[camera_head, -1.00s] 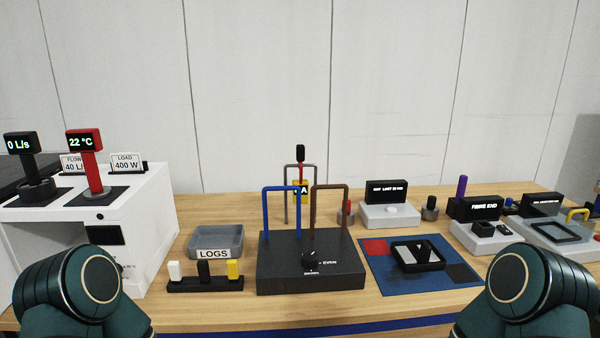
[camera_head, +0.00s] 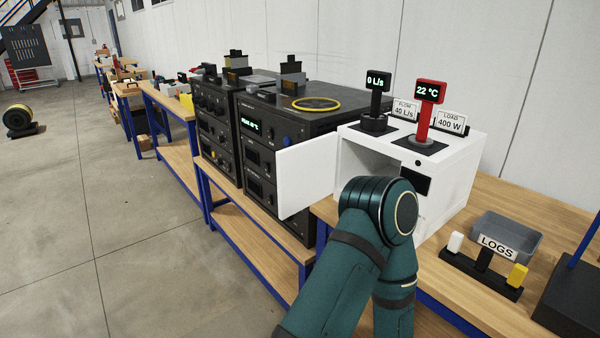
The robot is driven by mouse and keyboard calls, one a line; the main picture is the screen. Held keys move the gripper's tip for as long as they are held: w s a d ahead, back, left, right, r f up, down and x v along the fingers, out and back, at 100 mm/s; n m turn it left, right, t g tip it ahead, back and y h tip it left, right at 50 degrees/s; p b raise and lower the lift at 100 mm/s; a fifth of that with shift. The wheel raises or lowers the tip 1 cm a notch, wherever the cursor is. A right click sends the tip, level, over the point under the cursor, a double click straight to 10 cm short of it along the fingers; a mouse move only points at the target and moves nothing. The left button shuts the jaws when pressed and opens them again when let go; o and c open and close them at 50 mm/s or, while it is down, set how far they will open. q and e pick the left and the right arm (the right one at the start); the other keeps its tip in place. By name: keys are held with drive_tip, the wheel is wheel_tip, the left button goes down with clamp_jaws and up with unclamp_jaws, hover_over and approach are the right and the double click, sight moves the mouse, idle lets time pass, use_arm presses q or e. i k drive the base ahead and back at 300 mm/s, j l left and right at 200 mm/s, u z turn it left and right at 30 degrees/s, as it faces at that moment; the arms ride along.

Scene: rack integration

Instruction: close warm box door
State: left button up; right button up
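The warm box (camera_head: 452,188) is a white cabinet on the wooden bench, right of centre. Its white door (camera_head: 305,174) stands open, swung out to the left in front of the black rack units. The dark inside of the box shows between the door and the front panel. Neither gripper is in the picture.
Black rack units (camera_head: 290,118) stand left of the box, with a yellow ring (camera_head: 316,104) on top. A red 22 °C display (camera_head: 429,92) and a black flow display (camera_head: 377,82) stand on the box. A grey LOGS tray (camera_head: 507,232) is at right. Open floor lies at left.

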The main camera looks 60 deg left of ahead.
sight(306, 171)
drive_tip(key=j+u, duration=0.15)
drive_tip(key=j, duration=0.8)
drive_tip(key=j+z, duration=0.15)
drive_tip(key=j, duration=0.8)
drive_tip(key=j+z, duration=0.2)
drive_tip(key=j, duration=0.75)
drive_tip(key=j+z, duration=0.2)
drive_tip(key=j, duration=0.7)
drive_tip(key=k+j+z, duration=0.1)
drive_tip(key=k, duration=0.2)
